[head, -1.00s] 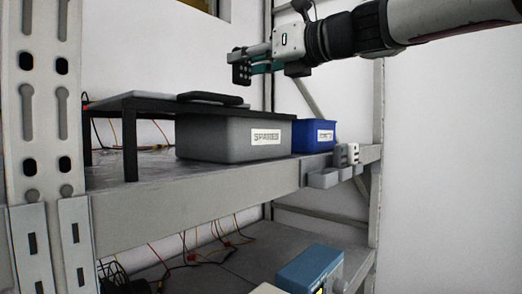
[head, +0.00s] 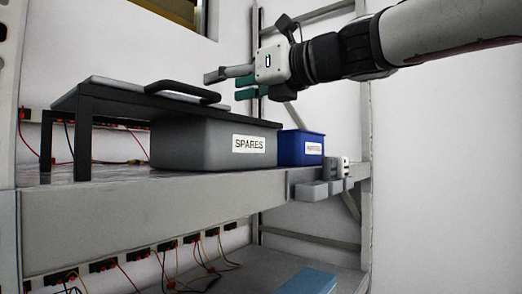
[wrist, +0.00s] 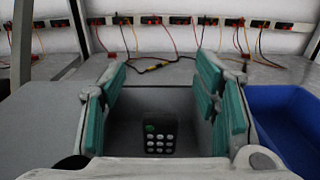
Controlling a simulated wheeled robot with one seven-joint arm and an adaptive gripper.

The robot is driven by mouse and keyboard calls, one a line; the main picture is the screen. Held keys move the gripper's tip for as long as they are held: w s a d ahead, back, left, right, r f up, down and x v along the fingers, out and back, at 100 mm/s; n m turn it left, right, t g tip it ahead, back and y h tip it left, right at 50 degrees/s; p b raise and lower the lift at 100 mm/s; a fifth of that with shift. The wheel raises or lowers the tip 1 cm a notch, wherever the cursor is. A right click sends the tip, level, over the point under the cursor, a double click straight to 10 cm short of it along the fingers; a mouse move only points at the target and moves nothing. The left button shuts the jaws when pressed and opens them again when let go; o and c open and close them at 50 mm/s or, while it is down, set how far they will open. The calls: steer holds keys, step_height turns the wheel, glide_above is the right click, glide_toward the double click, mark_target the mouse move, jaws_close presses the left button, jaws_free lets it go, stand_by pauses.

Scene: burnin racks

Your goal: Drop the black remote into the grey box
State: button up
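The grey box (head: 205,145), labelled SPARES, stands on the shelf beside a black raised stand. The wrist view looks down into the grey box (wrist: 128,134). The black remote (wrist: 160,138), with pale round keys and a green one, shows below and between my fingers, within the box's outline. I cannot tell whether it rests on the box floor. My gripper (wrist: 160,105) is open, its teal finger pads wide apart and clear of the remote. In the head view my gripper (head: 231,84) is above the box; the remote is hidden there.
A blue box (head: 301,148) stands right of the grey box. The black stand (head: 84,104) carries a flat grey panel with a black handle-like bar (head: 182,91). Small grey holders (head: 318,186) sit at the shelf's front edge. Cables and sockets (wrist: 150,20) line the back.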

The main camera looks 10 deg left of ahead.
steer(key=v, duration=1.2)
steer(key=shift+f, duration=0.1)
steer(key=s+d+f+n+g+h, duration=0.1)
steer(key=s+d+f+n+h, duration=0.4)
steer(key=f, duration=0.9)
steer(key=s+d+f+n+g+h, duration=0.1)
steer(key=s+d+f+n+h, duration=0.4)
steer(key=d+f+n, duration=0.3)
steer(key=s+d+f+n+g+h, duration=0.1)
steer(key=s+d+f+n+h, duration=0.4)
steer(key=f+n, duration=0.6)
step_height(320, 180, down, 9)
steer(key=shift+d+g, duration=0.3)
steer(key=shift+d, duration=0.5)
